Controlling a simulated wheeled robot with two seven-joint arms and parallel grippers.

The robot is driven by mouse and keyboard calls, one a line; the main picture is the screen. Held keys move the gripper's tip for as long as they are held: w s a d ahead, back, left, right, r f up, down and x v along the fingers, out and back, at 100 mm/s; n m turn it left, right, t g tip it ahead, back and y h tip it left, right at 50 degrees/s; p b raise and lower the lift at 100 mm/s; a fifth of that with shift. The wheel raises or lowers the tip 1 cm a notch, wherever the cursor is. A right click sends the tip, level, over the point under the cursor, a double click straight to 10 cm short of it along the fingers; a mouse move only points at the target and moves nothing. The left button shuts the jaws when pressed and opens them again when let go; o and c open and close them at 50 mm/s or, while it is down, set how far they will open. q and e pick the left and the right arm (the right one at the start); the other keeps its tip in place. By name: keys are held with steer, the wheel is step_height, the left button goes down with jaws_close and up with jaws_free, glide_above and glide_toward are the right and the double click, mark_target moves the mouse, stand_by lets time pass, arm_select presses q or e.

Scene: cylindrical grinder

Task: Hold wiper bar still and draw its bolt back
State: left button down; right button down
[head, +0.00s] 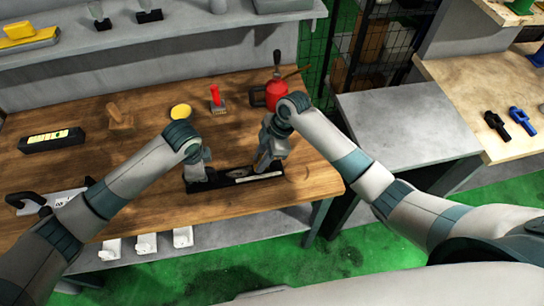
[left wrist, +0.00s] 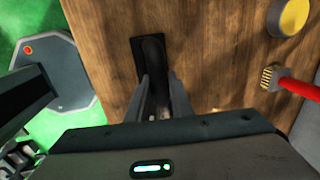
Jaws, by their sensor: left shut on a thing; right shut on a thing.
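The wiper bar (head: 232,181) is a long, dark bar with pale parts on it, lying on the wooden table near its front edge. My left gripper (head: 197,178) is shut at the bar's left end. My right gripper (head: 266,166) points down at the bar's right end and is shut on a part there, seemingly the bolt. Its fingers largely hide that part, so I cannot tell how far the bolt is drawn.
Behind the bar stand a yellow-topped tin (head: 181,111), a red-handled brush (head: 217,98) and a red can (head: 275,95). A wooden-handled brush (head: 119,117) and a black box (head: 52,140) lie left. A grey cabinet (head: 405,125) stands right, beyond a gap.

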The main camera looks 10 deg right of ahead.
steer(key=shift+a, duration=0.8)
arm_select(q)
steer(key=shift+d, duration=0.1)
arm_select(e)
steer(key=c, duration=1.4)
jaws_free()
steer(key=shift+d, duration=0.1)
steer(key=shift+r, duration=0.1)
steer(key=shift+d+r, duration=0.3)
steer(key=shift+r, duration=0.25)
steer(key=v, duration=1)
steer(key=shift+r, duration=0.25)
steer(key=shift+d, duration=0.15)
arm_select(q)
steer(key=c, duration=1.5)
jaws_free()
